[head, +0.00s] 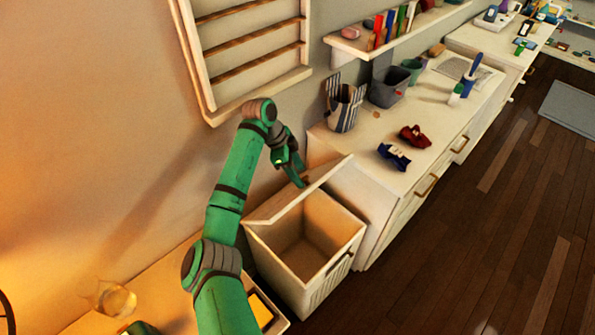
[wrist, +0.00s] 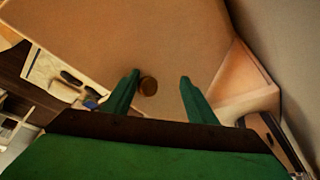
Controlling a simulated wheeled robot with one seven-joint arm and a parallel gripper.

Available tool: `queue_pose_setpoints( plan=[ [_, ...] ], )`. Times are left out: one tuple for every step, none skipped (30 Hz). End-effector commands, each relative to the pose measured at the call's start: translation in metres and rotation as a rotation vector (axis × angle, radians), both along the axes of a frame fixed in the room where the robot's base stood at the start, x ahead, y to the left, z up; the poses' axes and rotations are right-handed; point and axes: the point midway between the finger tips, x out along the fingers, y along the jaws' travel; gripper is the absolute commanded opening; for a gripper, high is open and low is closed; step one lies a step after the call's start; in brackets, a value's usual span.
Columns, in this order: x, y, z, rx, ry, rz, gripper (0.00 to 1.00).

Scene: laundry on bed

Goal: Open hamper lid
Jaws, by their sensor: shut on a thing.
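The white hamper (head: 330,288) stands on the floor between two pieces of furniture, its inside visible and apparently empty. Its lid (head: 268,208) is raised and tilted up along the wall side. My gripper (head: 300,178) is at the lid's upper part, partly hidden behind its edge. In the wrist view the broad tan lid face (wrist: 140,35) fills the upper middle. A small round brown knob (wrist: 148,86) sits between my fingers (wrist: 160,92), nearer the left one.
A white dresser (head: 345,195) with a striped bag (head: 343,105), a grey bin (head: 388,86), and red (head: 414,137) and blue (head: 394,156) items stands right of the hamper. A wall rack (head: 245,50) hangs above.

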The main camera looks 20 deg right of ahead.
Motion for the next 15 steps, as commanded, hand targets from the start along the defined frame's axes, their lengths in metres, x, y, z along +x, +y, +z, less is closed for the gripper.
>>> queue_pose_setpoints(
  plan=[
    [0.0026, 0.0075, -0.0059, 0.014, 0.0, 0.011, 0.44],
    [0.0028, 0.008, -0.0057, 0.014, 0.0, 0.012, 0.44],
    [0.0029, 0.0085, -0.0055, 0.014, 0.0, 0.012, 0.44],
    [0.0031, 0.0088, -0.0055, 0.014, 0.0, 0.012, 0.44],
    [0.0033, 0.0091, -0.0054, 0.015, -0.001, 0.013, 0.44],
    [0.0033, 0.0089, -0.0049, 0.014, -0.001, 0.012, 0.44],
    [0.0033, 0.0086, -0.0043, 0.014, -0.001, 0.012, 0.44],
    [0.0032, 0.0081, -0.0039, 0.013, -0.001, 0.011, 0.44],
    [0.0031, 0.0074, -0.0033, 0.012, -0.002, 0.01, 0.44],
    [0.003, 0.007, -0.0029, 0.012, -0.003, 0.009, 0.44],
    [0.0029, 0.0067, -0.0027, 0.011, -0.002, 0.009, 0.44],
    [0.0029, 0.0064, -0.0021, 0.011, -0.003, 0.008, 0.44],
    [0.003, 0.0063, -0.0016, 0.011, -0.003, 0.008, 0.44],
    [0.0031, 0.0064, -0.0007, 0.009, -0.004, 0.008, 0.44],
    [0.0035, 0.0068, 0.0013, 0.009, -0.004, 0.008, 0.44]
  ],
)
